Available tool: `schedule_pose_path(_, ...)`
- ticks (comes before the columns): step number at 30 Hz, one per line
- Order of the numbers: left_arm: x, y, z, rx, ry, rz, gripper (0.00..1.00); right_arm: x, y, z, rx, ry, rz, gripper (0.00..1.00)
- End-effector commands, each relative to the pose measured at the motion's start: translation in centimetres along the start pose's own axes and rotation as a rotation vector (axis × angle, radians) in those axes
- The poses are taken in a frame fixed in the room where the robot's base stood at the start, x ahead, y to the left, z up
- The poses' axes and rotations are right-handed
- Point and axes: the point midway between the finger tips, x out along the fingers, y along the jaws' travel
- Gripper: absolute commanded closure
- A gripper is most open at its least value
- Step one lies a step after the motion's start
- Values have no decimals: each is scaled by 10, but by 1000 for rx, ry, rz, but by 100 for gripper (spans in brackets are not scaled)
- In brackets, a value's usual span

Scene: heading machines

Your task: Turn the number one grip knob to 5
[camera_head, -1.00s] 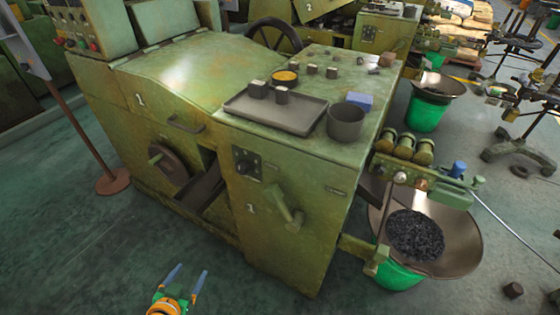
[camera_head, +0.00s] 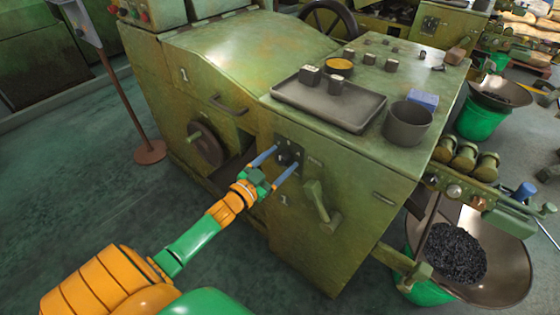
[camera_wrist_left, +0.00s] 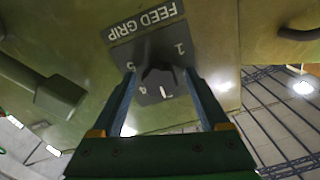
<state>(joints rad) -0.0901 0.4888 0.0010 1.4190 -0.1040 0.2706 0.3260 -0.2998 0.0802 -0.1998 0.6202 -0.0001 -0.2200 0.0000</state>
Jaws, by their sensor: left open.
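The feed grip knob (camera_head: 286,155) is a dark knob on a small black dial plate on the front of green machine 1. In the left wrist view the plate (camera_wrist_left: 145,28) reads "FEED GRIP" with numbers around it; 1, 4 and 5 can be read. The dark knob (camera_wrist_left: 157,76) is in the middle of the dial, with a white mark near its lower edge, right of the 4. Which number it points at is unclear. My left gripper (camera_head: 285,157) is open, one blue finger on each side of the knob; contact cannot be told. My right gripper is not in view.
A green lever handle (camera_head: 318,203) sticks out right of the dial. A handwheel (camera_head: 205,143) is to the left. A tray (camera_head: 318,112) with small blocks and a dark pot (camera_head: 408,124) stand on the machine top. A bowl of dark pieces (camera_head: 513,257) is at right.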

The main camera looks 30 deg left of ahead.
Motion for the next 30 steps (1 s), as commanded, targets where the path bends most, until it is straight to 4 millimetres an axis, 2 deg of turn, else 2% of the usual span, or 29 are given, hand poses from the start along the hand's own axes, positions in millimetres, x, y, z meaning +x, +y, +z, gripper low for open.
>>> schedule_pose_path(3, 0, 0, 0, 0, -1, 0, 22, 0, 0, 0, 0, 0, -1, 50)
schedule_pose_path(4, 0, 0, 0, 0, -1, 0, 24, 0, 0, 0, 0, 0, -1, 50)
schedule_pose_path(12, 0, 0, 0, 0, -1, 0, 97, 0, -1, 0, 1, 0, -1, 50)
schedule_pose_path(13, 0, 0, 0, 0, -1, 0, 100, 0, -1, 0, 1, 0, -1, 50)
schedule_pose_path(23, -1, 0, 1, 55, -2, 1, 100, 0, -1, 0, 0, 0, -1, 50)
schedule_pose_path(30, -1, 0, 1, 221, -2, 0, 100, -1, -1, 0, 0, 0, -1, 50)
